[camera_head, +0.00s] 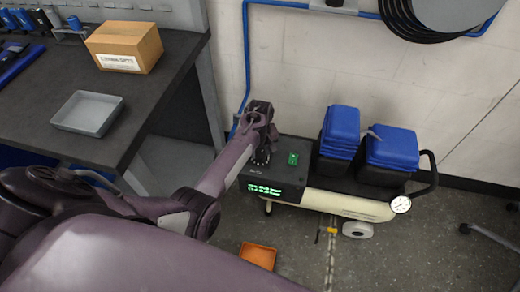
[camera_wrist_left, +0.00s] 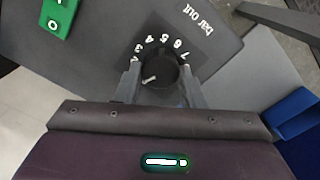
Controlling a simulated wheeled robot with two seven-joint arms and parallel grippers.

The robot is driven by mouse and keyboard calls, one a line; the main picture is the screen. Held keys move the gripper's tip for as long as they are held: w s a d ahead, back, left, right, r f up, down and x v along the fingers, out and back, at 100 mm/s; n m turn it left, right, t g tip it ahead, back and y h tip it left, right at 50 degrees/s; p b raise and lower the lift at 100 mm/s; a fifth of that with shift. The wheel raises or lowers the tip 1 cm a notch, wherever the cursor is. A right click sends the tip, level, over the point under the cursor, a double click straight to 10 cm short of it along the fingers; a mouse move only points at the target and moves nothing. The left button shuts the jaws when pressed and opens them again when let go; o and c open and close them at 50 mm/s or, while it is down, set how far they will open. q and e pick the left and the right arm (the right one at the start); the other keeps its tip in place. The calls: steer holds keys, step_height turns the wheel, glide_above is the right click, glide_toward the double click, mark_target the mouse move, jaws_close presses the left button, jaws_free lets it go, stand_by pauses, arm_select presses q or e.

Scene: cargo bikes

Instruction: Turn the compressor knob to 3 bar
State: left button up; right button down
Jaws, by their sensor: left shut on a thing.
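The compressor (camera_head: 345,203) stands on the floor by the wall, with a dark control panel at its left end. In the left wrist view the round black knob (camera_wrist_left: 160,72) sits on the grey panel (camera_wrist_left: 95,50) marked "bar out", with white numbers up to 7 around it. The knob's white pointer is at its lower left, below the lowest numbers that show. My left gripper (camera_wrist_left: 160,88) is shut on the knob, one finger on each side. In the head view my left gripper (camera_head: 262,150) hides the knob. My right gripper is not in view.
A green switch (camera_head: 293,158) and a lit display (camera_head: 268,189) are on the panel. Blue-topped parts (camera_head: 342,125) rise to the right, with a gauge (camera_head: 400,204) beyond. A workbench (camera_head: 100,138) stands left, and an orange tray (camera_head: 258,256) lies on the floor.

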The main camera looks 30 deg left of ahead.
arm_select(q)
steer(key=shift+r+m, duration=0.15)
steer(key=shift+m, duration=0.15)
steer(key=shift+m+p, duration=0.3)
steer(key=shift+p, duration=0.2)
steer(key=m+p, duration=0.2)
steer(key=shift+m, duration=0.3)
steer(key=m+p, duration=0.1)
steer(key=m, duration=0.1)
steer(key=shift+m, duration=0.3)
steer(key=m+p, duration=0.1)
steer(key=m, duration=0.2)
steer(key=shift+m, duration=0.3)
steer(key=shift+d+m+p, duration=0.1)
steer(key=shift+m+p, duration=0.35)
steer(key=shift+m, duration=1.05)
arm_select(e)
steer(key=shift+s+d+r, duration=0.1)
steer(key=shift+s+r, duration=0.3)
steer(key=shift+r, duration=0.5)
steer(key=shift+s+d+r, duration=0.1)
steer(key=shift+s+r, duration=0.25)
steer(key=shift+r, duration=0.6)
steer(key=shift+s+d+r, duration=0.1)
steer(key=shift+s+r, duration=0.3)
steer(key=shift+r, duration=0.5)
arm_select(q)
steer(key=shift+w, duration=0.1)
steer(key=o, duration=1)
